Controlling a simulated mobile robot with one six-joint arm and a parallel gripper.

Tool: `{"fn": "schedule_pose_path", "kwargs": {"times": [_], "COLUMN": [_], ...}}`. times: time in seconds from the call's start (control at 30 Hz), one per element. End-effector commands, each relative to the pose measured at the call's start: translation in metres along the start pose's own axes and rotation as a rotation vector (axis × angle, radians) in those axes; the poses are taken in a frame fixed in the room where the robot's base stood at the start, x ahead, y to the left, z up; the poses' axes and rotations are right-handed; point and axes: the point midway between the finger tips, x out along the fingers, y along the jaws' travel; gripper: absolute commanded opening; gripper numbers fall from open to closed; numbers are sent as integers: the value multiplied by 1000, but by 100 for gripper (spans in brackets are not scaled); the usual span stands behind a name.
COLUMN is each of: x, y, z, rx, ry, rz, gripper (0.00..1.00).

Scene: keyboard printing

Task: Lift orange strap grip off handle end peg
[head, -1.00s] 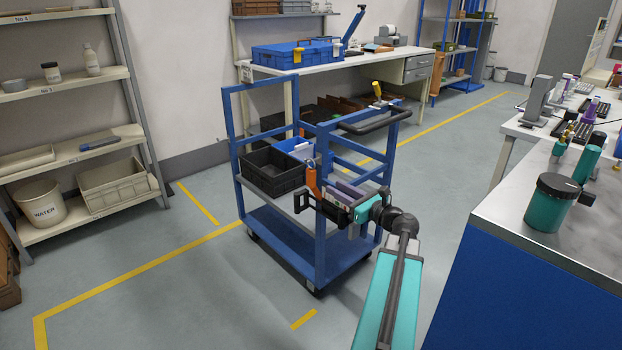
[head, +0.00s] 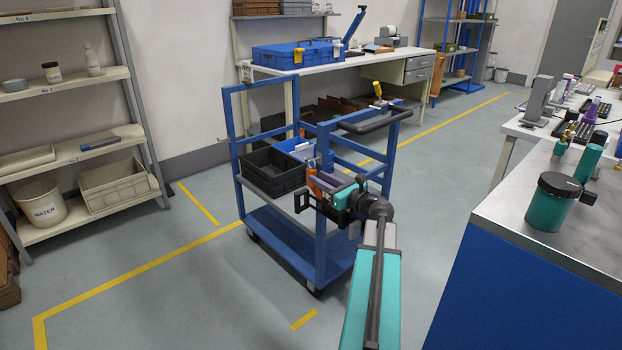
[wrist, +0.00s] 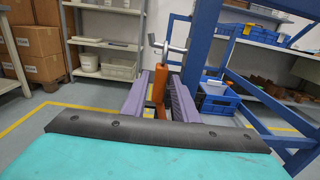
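The orange strap grip (wrist: 158,88) hangs upright below a metal peg (wrist: 168,47) on the blue post of the cart in the wrist view. Its upper part also shows in the head view (head: 311,168), with the lower part covered by my gripper. My gripper (wrist: 159,86) has purple fingers, one on each side of the orange grip. They look open, with the grip between them and slim gaps beside it. In the head view my gripper (head: 322,184) is right at the cart's front corner post.
The blue cart (head: 319,245) carries a black crate (head: 275,174) and a blue bin (wrist: 218,102). Its black push handle (head: 375,122) is above and right of my arm. A steel-topped bench (head: 500,212) stands at right. The floor left of the cart is clear.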

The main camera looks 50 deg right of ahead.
Motion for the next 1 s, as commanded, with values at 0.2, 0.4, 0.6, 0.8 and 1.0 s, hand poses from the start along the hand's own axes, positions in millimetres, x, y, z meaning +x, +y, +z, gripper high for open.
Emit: {"fn": "schedule_pose_path", "kwargs": {"times": [0.2, 0.4, 0.6, 0.8, 1.0], "x": [4, 23, 45, 51, 51], "y": [-1, -2, -3, -3, -3], "z": [0, 1, 2, 3, 3], "rx": [0, -1, 0, 0, 0], "ry": [0, 0, 0, 0, 0], "rz": [0, 2, 1, -2, -2], "gripper": [27, 27, 27, 27, 27]}}
